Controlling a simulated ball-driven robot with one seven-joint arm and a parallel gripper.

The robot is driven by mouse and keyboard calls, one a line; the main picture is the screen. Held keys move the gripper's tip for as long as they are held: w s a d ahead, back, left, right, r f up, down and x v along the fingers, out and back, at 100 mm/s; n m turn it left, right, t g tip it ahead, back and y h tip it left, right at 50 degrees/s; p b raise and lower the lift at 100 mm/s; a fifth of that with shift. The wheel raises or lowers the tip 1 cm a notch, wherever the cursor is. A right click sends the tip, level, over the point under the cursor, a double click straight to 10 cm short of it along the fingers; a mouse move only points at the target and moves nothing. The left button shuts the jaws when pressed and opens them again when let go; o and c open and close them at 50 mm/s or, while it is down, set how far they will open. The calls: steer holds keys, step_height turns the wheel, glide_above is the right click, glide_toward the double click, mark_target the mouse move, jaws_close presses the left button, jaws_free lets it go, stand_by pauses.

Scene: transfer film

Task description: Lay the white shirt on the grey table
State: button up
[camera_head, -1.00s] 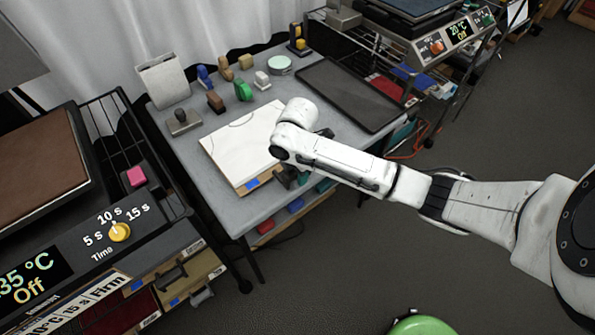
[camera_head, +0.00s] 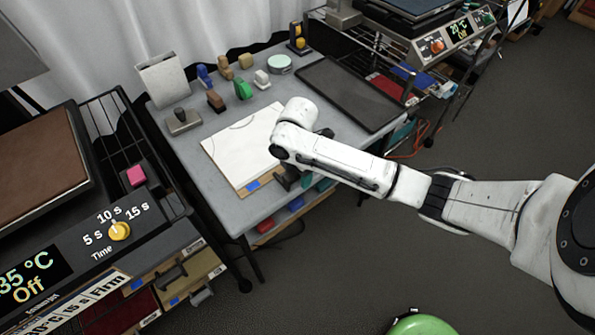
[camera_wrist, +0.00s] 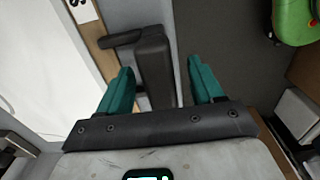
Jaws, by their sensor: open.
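The white shirt (camera_head: 240,146) lies flat on a wooden board on the grey table (camera_head: 187,152). A faint curved collar line shows at its far end. My gripper (camera_wrist: 163,78) is open. Its teal fingers stand apart on either side of a dark handle (camera_wrist: 157,62) at the board's edge. In the head view my arm hides part of the shirt's right side.
Stamps and small blocks, including a green one (camera_head: 243,89), stand along the table's back. A dark tray (camera_head: 350,93) lies at the table's right. A press with a timer knob (camera_head: 119,231) stands at left. Another press (camera_head: 440,40) is at the back right.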

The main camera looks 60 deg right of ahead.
step_height(320, 180, up, 11)
steer(key=shift+f, duration=0.1)
stand_by(0.3)
stand_by(1.1)
